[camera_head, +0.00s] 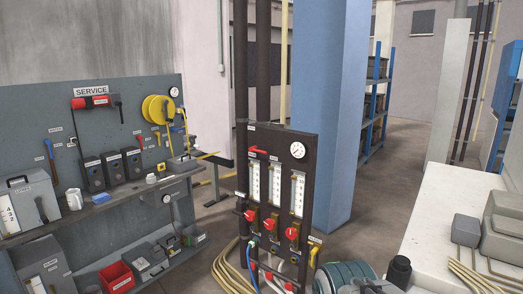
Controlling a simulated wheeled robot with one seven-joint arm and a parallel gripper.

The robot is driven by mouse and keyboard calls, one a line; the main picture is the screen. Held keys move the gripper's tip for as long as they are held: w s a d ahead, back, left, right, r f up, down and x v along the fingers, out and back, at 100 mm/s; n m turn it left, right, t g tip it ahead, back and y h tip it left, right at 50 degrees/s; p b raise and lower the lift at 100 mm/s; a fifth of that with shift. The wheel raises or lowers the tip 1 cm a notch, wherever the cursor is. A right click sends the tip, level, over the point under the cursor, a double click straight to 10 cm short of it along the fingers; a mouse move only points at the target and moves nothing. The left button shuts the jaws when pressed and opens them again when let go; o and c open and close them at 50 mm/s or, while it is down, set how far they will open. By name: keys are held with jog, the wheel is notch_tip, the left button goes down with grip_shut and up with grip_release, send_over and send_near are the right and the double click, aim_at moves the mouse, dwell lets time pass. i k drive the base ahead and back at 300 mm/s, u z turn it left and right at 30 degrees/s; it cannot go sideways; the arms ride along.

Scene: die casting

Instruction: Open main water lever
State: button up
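A dark water panel (282,222) stands upright in the middle, in front of a blue column. A red lever (258,151) lies roughly level near its top left, under a small label. A yellow lever handle (313,256) points upward at the lower right edge of the panel, beside another label. The labels are too small to read, so I cannot tell which lever is the main one. Three clear flow tubes and red knobs (270,225) sit on the panel, with a round white gauge (297,150) at the top right. My gripper is not in view.
A grey service board (110,120) with tools and a shelf is at the left; a red bin (117,277) is below. Hoses (228,268) lie at the panel's foot. A teal ribbed cylinder (345,273) and a white cabinet (450,215) take up the lower right. Floor behind is open.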

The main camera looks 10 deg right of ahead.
aim_at(254, 148)
jog(key=u, duration=0.2)
jog(key=i, duration=2.4)
jog(key=z, duration=0.5)
